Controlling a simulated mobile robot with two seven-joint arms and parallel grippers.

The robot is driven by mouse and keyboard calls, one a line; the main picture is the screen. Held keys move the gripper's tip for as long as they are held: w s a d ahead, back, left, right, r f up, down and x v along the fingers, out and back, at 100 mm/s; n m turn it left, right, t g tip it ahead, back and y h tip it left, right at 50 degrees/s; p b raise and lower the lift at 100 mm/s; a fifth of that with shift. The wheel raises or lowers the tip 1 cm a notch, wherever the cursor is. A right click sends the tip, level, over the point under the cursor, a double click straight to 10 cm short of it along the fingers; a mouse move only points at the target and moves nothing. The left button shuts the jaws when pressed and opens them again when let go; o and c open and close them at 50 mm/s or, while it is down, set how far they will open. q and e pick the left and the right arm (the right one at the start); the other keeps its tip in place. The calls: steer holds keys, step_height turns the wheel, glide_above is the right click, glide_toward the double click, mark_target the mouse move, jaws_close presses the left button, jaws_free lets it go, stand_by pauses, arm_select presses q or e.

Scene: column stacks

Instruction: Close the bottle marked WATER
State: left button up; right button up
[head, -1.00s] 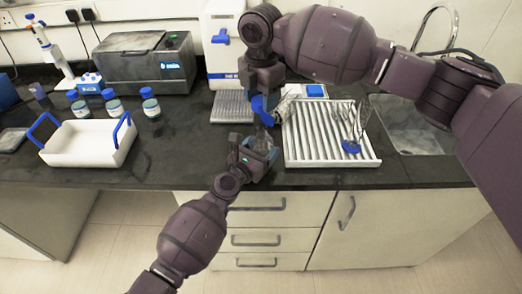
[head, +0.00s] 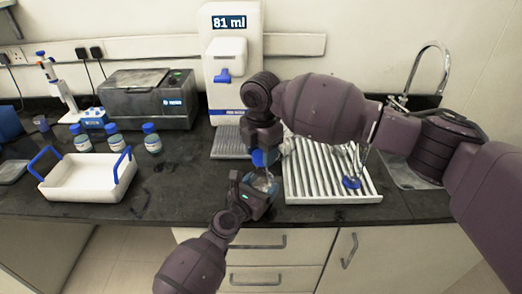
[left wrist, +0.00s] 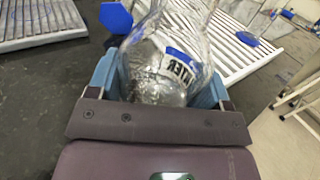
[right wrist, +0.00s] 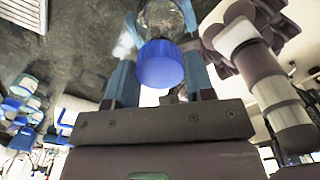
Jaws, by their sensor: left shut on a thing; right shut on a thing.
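The clear bottle marked WATER (left wrist: 165,65) is upright in my left gripper (head: 262,186), which is shut on its body above the counter's front part. The blue lettering band shows in the left wrist view. My right gripper (right wrist: 160,85) is shut on a blue cap (right wrist: 160,63), directly over the bottle's mouth. The cap also shows in the head view (head: 262,158). The bottle's glass (right wrist: 165,18) shows just beyond the cap in the right wrist view. The mouth is hidden, so I cannot tell whether cap and neck touch.
A white ribbed draining rack (head: 325,197) lies right of the bottle, with a blue-based wire stand (head: 352,182). A dispenser (head: 226,110) reading 81 ml stands behind. Left are a white tray (head: 75,192) with blue handles and three blue-capped bottles (head: 114,138). The sink is right.

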steer(key=shift+f, duration=0.85)
steer(key=shift+f, duration=0.6)
stand_by(0.4)
